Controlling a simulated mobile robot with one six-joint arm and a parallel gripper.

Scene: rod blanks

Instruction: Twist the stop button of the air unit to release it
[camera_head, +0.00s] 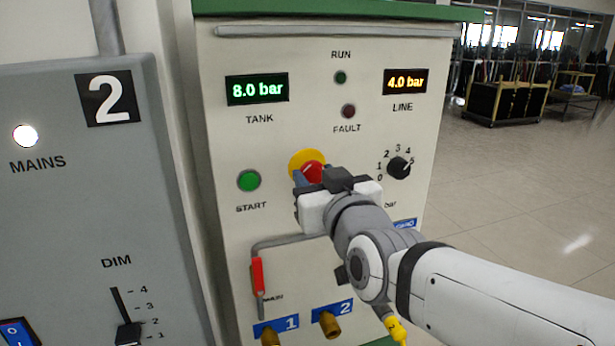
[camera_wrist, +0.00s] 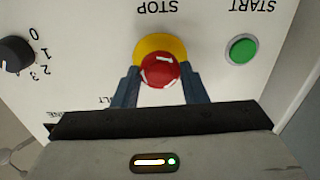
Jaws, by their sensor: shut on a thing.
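The stop button is a red mushroom head with white marks on a yellow round base. In the head view the stop button (camera_head: 312,172) sits mid-panel on the pale air unit (camera_head: 240,130), partly hidden by my gripper. In the wrist view the red stop button (camera_wrist: 160,70) shows in front of its yellow base (camera_wrist: 160,46). My gripper (camera_wrist: 160,80) has one finger on each side of the red head and is shut on it. In the head view my gripper (camera_head: 303,178) reaches the button from the lower right.
The green START button (camera_head: 249,181) is left of the stop button, and the black pressure knob (camera_head: 399,168) is right of it. A red-handled valve (camera_head: 258,275) and brass outlets (camera_head: 329,324) are below. A grey mains box (camera_head: 60,200) stands at left. Open floor lies right.

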